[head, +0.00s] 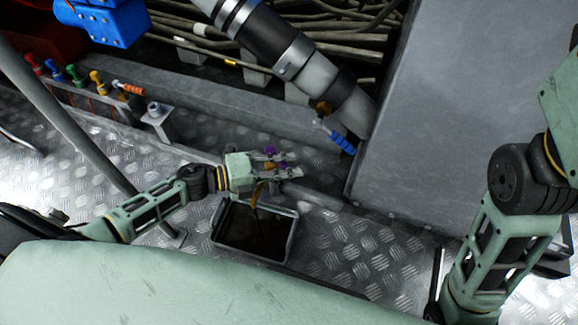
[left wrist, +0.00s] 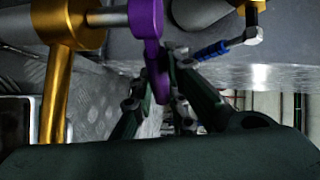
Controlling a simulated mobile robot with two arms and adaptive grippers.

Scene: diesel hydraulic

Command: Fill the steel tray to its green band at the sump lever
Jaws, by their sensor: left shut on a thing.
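The steel tray (head: 294,237) stands on the tread-plate floor with dark liquid inside; its green band cannot be made out. Its rim also shows at the left of the left wrist view (left wrist: 37,125). A brass tap (left wrist: 78,25) has a purple lever (left wrist: 147,25), which hangs down between my left fingers. My left gripper (head: 296,172) is shut on this lever, just above the tray's far side. A golden-brown strand (head: 257,194) runs from the tap down towards the tray; I cannot tell spout from flowing oil. My right gripper is out of view.
A blue-handled lever (head: 342,143) sits right of the tap under a large pipe (head: 300,60). Several coloured levers (head: 75,74) stand at the left. A grey cabinet (head: 460,110) blocks the right. Tread-plate floor (head: 350,250) lies clear right of the tray.

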